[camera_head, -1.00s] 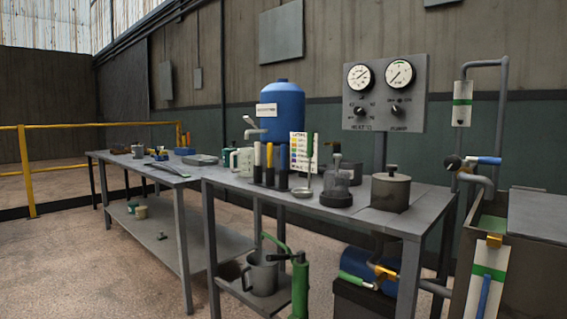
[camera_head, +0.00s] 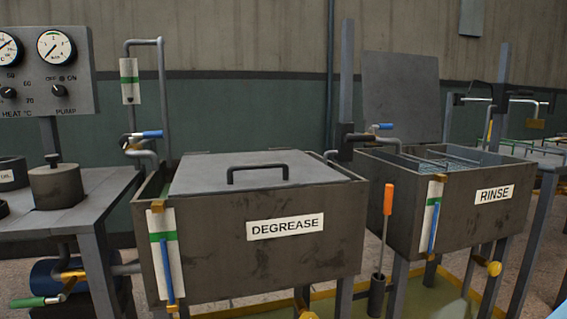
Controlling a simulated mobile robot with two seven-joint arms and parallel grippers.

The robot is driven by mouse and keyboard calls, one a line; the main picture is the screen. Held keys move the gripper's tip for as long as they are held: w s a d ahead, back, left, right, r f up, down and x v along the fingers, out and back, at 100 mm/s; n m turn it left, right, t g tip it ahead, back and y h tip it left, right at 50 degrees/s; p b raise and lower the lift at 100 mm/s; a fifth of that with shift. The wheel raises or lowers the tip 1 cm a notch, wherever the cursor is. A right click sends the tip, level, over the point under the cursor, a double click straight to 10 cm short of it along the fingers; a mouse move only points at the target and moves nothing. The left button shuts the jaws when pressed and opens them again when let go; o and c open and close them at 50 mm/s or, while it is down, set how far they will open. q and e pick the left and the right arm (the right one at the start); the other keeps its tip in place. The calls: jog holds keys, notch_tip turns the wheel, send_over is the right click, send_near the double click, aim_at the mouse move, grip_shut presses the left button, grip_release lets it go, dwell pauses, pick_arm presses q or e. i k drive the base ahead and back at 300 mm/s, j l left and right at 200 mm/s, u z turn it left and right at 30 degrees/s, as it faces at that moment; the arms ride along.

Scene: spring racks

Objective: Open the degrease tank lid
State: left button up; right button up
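The degrease tank (camera_head: 248,254) is a dark grey box on legs in the middle of the head view, with a white DEGREASE label (camera_head: 285,226) on its front. Its flat grey lid (camera_head: 225,168) lies closed over the top. A black bar handle (camera_head: 257,173) stands up from the lid. Neither of my grippers shows in the view.
The rinse tank (camera_head: 462,211) stands to the right with its lid (camera_head: 401,95) raised behind it. An orange-handled tool (camera_head: 388,199) stands in a holder between the tanks. A bench with a lidded pot (camera_head: 57,184) is at left. Blue-handled valve pipes rise behind both tanks.

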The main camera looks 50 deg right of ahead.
aim_at(222, 172)
jog(key=z, duration=1.2)
